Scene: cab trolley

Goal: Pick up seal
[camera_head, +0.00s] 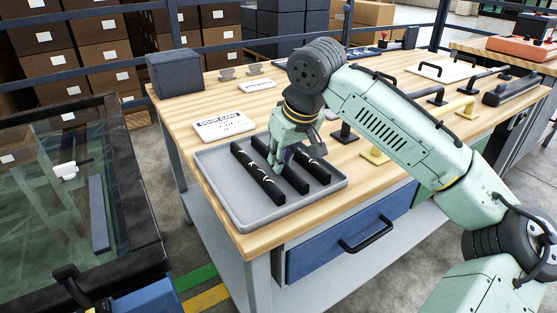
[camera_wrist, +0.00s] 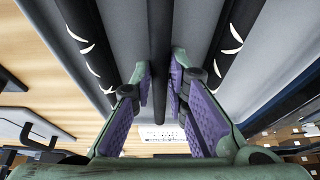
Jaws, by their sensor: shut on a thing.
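My gripper (camera_head: 279,163) reaches down over the middle seal (camera_head: 292,177). In the wrist view, my purple-padded fingers (camera_wrist: 161,80) are closed on either side of the dark middle seal (camera_wrist: 159,40), part of which they hide. The left seal (camera_head: 256,172) and the right seal (camera_head: 315,165) lie apart from the fingers. I cannot tell whether the middle seal is lifted off the tray.
A white card (camera_head: 224,126) lies behind the tray, with a dark grey box (camera_head: 174,73) farther back. Black and yellow handles (camera_head: 458,106) stand on the bench to the right. A blue drawer (camera_head: 325,250) is below, and a framed glass panel (camera_head: 60,190) stands at left.

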